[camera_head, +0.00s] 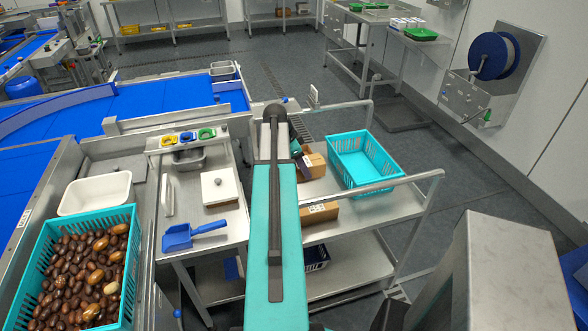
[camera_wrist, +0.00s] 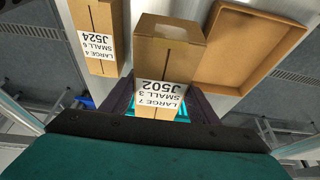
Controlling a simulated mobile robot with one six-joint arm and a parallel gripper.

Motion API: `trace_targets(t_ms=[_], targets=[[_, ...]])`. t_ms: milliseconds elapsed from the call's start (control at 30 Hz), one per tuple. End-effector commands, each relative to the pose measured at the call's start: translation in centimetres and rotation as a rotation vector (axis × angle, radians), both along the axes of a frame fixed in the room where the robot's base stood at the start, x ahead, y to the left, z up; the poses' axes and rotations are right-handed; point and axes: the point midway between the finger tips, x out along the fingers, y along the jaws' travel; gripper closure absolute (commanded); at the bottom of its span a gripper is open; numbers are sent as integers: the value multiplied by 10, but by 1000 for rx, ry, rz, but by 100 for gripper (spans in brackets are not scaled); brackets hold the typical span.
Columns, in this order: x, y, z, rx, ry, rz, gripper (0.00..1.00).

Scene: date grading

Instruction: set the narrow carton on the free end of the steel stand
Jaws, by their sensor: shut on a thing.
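My gripper (camera_wrist: 157,106) has its dark fingers shut on a brown carton marked J502 (camera_wrist: 170,50), with its label upside down in the wrist view. A second brown carton marked J524 (camera_wrist: 97,20) is apart from it to the left and looks slimmer. In the head view my gripper (camera_head: 301,160) is above the steel stand (camera_head: 345,212), and a carton (camera_head: 314,168) shows right at its fingers. Another labelled carton (camera_head: 320,213) lies nearer on the stand, partly behind my arm. Whether the held carton touches the stand cannot be told.
A teal crate (camera_head: 395,170) takes up the right end of the stand, beside a raised rail (camera_head: 400,182). An open brown tray (camera_wrist: 248,88) is right of the held carton in the wrist view. At left are a blue scoop (camera_head: 180,238) and a crate of dates (camera_head: 128,215).

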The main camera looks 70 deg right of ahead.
Motion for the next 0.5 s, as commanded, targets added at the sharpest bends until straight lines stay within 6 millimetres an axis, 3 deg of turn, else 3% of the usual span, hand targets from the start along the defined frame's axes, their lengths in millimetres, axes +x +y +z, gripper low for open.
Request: trace_targets(t_ms=[167, 500], targets=[[29, 12, 6, -2, 0, 83, 76], [113, 54, 23, -2, -2, 337, 76]])
